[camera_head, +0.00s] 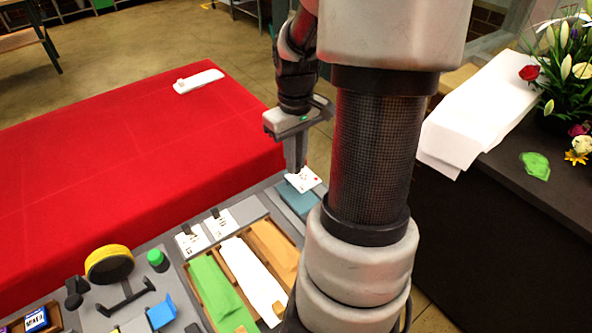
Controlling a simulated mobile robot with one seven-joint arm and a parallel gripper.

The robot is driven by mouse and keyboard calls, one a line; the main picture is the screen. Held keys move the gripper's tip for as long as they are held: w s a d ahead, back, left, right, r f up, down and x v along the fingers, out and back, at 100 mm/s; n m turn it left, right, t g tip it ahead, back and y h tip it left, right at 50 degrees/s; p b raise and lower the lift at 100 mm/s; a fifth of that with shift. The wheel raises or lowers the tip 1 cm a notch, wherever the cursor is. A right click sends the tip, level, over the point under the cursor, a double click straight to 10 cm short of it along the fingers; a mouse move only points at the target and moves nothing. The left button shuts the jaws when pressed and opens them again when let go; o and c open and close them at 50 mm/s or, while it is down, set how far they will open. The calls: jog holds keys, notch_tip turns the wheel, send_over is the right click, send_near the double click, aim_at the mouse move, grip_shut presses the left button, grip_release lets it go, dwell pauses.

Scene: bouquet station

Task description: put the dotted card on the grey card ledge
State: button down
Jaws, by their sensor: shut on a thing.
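My gripper (296,166) points down over the far right corner of the grey work surface. It is shut on a small white card (306,180) with dark marks and a red spot, which I take to be the dotted card. The card is tilted and shows just below the fingertips, over a blue-teal block (297,200). I cannot tell whether the card touches the block. I cannot surely pick out the grey card ledge. A pale bar (198,82) with a small knob lies on the red table, but I cannot tell whether it is the ledge.
Two marked cards (191,239) (219,223) lie left of the block. A wooden tray (224,264) holds green, white and orange sheets. A yellow roll (109,264) stands at left. The red table (120,150) is mostly clear. Flowers (568,60) stand at right.

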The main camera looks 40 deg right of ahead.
jog(key=w+a+r+p, duration=0.1)
jog(key=w+a+p, duration=0.45)
jog(key=a, duration=0.75)
jog(key=shift+d+f+b, duration=0.15)
jog(key=shift+f+b, duration=1.25)
jog(key=shift+f, duration=0.6)
jog(key=shift+d+f+b, duration=0.1)
jog(key=shift+f+b, duration=1.3)
jog(key=shift+f, duration=0.55)
jog(key=shift+f, duration=0.3)
jog(key=c, duration=1.3)
grip_release()
jog(key=shift+r, duration=0.15)
jog(key=shift+r+p, duration=2.6)
jog(key=shift+r, duration=0.8)
